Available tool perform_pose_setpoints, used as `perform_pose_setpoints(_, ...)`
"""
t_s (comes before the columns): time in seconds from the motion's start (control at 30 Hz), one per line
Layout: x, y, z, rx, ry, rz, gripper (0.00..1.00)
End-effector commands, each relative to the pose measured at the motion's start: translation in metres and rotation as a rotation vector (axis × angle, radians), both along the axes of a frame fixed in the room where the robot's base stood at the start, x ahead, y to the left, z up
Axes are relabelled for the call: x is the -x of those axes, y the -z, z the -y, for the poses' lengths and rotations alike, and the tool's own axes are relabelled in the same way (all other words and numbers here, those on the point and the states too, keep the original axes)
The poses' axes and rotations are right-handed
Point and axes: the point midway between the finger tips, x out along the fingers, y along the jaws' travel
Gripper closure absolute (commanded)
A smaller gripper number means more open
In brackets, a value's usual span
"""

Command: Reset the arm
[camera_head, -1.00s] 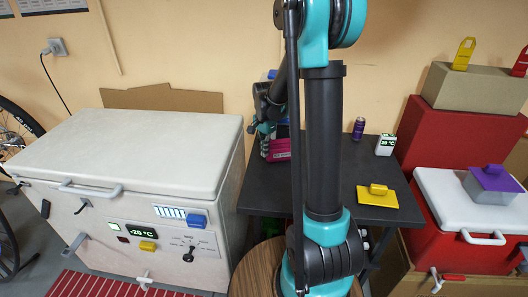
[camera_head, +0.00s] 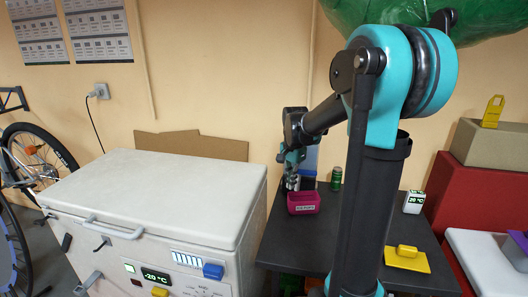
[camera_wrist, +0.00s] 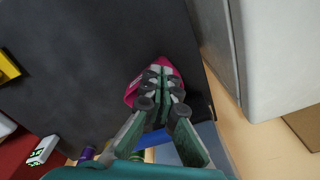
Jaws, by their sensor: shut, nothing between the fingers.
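My gripper (camera_head: 291,182) hangs from my arm over the back left of the dark table (camera_head: 288,245), beside a small pink bin (camera_head: 304,203). In the wrist view my gripper (camera_wrist: 161,74) has its fingers together with nothing between them. The pink bin (camera_wrist: 132,94) lies beyond the fingertips there and is partly hidden by them. I cannot tell whether they touch it.
A white chest freezer (camera_head: 160,190) stands close left of the table. A green can (camera_head: 336,178), a small white display box (camera_head: 414,202) and a yellow lid (camera_head: 407,260) are on the table. Red and tan boxes (camera_head: 490,145) stand at the right. A green bulky object (camera_head: 440,20) hangs above.

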Motion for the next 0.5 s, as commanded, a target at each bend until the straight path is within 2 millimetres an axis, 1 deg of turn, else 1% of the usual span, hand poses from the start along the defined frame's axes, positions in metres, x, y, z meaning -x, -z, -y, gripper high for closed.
perform_pose_setpoints(0.03, 0.017, 0.006, 0.003, 0.002, -0.054, 0.02, 1.0)
perform_pose_setpoints(0.17, 0.062, 0.025, 0.009, 0.019, -0.254, 0.092, 1.0)
perform_pose_setpoints(0.3, 0.113, 0.05, 0.014, 0.056, -0.475, 0.169, 1.0)
perform_pose_setpoints(0.4, 0.147, 0.068, 0.017, 0.093, -0.625, 0.221, 1.0)
perform_pose_setpoints(0.5, 0.176, 0.085, 0.019, 0.13, -0.75, 0.259, 1.0)
